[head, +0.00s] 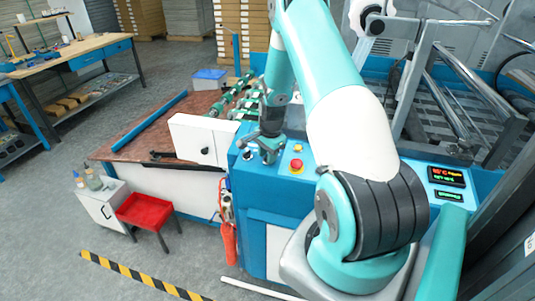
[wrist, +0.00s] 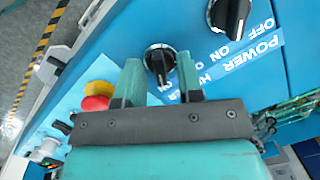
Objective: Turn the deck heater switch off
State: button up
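In the wrist view a black rotary knob (wrist: 160,57) on a white round base sits on the blue panel. Its white label is mostly hidden behind my gripper; an "ON" and a few letters show, so I cannot read it whole. My gripper (wrist: 158,66) is open, with one green finger on each side of this knob in the picture and gaps between. Whether the fingertips reach down to knob height is unclear. In the head view my gripper (head: 267,152) is over the blue control panel. The knob's exact switch position is hard to tell.
A similar power knob (wrist: 230,14), labelled OFF and ON, is at upper right. A red emergency button (wrist: 95,103) and a yellow button (wrist: 100,90) lie left of my fingers. A white box (head: 195,140) stands left of the panel; a lit display (head: 446,176) is at right.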

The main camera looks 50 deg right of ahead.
jog(key=c, duration=0.5)
jog(key=shift+n, duration=0.3)
jog(key=n+g+b, duration=0.1)
jog(key=n+b, duration=0.1)
jog(key=n, duration=0.3)
grip_shut()
jog(key=n+b, duration=0.1)
jog(key=n, duration=0.3)
jog(key=shift+a+f+g, duration=0.1)
jog(key=shift+g, duration=0.3)
jog(key=shift+n+h+b, duration=0.3)
jog(key=shift+n+b, duration=0.05)
jog(key=shift+n, duration=0.75)
jog(key=shift+s, duration=0.15)
